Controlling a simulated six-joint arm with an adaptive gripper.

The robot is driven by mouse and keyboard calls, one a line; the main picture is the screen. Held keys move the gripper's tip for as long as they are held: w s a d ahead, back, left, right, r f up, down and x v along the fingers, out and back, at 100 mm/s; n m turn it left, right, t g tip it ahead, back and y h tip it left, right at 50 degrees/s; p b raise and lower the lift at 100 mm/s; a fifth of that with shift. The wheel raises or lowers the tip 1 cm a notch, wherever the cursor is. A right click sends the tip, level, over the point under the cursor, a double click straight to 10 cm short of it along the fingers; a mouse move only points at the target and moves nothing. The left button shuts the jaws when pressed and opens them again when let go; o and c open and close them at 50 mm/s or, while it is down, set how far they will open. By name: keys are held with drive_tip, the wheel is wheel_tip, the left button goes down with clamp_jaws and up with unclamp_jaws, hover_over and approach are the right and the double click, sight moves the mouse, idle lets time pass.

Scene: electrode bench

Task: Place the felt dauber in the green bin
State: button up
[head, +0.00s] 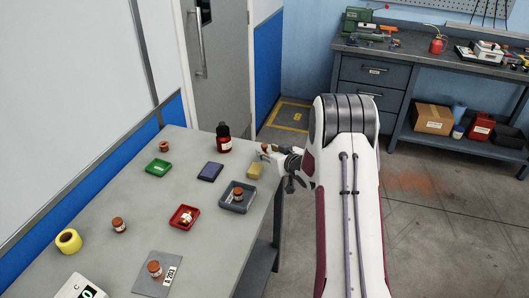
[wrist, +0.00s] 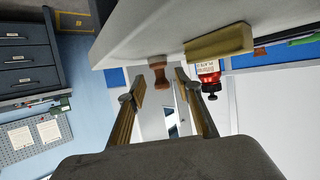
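The felt dauber, a turned brown wooden piece with a pale end, stands by the table edge in the wrist view (wrist: 159,75). My gripper (wrist: 160,87) is open, one finger to each side of the dauber in the picture; contact does not show. In the head view my gripper (head: 270,154) is at the table's right edge. The green bin (head: 158,168), a small shallow tray, lies at the table's far left and looks empty.
A yellow sponge (head: 255,170) lies close to my gripper, with a dark red bottle (head: 223,140) behind. A blue pad (head: 210,172), a grey tray (head: 224,205) and a red tray (head: 175,223) lie farther in. A brown jar (head: 164,146) stands behind the green bin.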

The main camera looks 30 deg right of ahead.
sight(265, 149)
drive_tip(key=shift+x, duration=1.65)
clamp_jaws()
